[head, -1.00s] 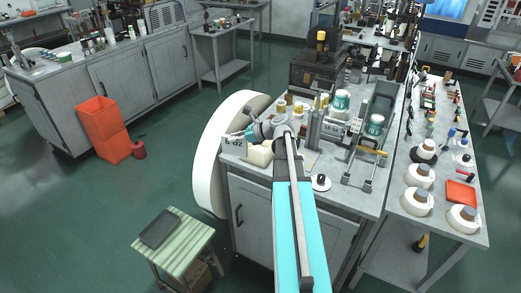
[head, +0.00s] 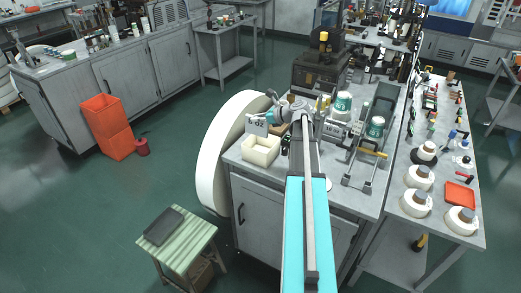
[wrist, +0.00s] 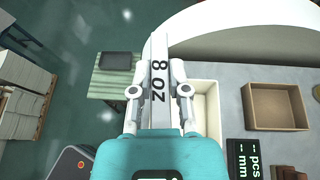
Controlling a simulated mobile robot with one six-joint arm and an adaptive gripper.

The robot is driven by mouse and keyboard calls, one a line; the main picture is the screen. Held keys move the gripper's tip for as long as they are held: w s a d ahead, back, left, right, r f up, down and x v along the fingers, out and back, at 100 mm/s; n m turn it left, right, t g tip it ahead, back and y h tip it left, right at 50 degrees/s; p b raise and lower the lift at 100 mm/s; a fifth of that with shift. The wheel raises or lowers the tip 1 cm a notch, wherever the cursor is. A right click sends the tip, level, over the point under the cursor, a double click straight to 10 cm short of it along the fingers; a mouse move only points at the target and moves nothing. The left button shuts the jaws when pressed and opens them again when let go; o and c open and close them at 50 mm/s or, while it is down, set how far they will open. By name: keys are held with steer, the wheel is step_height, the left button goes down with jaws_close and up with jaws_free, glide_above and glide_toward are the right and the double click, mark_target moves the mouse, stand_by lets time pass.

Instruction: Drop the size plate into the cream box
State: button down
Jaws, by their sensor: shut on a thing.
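The size plate (head: 256,122) is a small white plate marked 8 oz. My gripper (wrist: 160,85) is shut on it and holds it up in the air. In the wrist view the plate (wrist: 159,50) stands edge-up between the two fingers. The cream box (head: 262,150) is open-topped and sits on the left front of the grey bench. In the head view the plate is above its far left side. In the wrist view the box (wrist: 212,100) shows to the right of the plate, partly hidden by my gripper.
A brown open tray (wrist: 276,107) and a dark counter display (wrist: 244,158) lie on the bench beside the box. A large white curved body (head: 222,150) borders the bench's left side. A green-striped stool (head: 178,240) stands on the floor below.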

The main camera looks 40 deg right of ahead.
steer(key=shift+m+t+h, duration=0.4)
steer(key=d, duration=0.1)
steer(key=d+r, duration=0.1)
steer(key=d, duration=0.1)
steer(key=w+d, duration=0.1)
steer(key=d, duration=0.1)
steer(key=shift+d+r+p, duration=0.15)
steer(key=shift+r+p, duration=0.1)
steer(key=shift+p, duration=0.15)
steer(key=shift+f, duration=0.2)
steer(key=shift+f+b, duration=2.8)
steer(key=shift+b, duration=0.2)
steer(key=c, duration=0.5)
jaws_free()
steer(key=shift+c, duration=0.2)
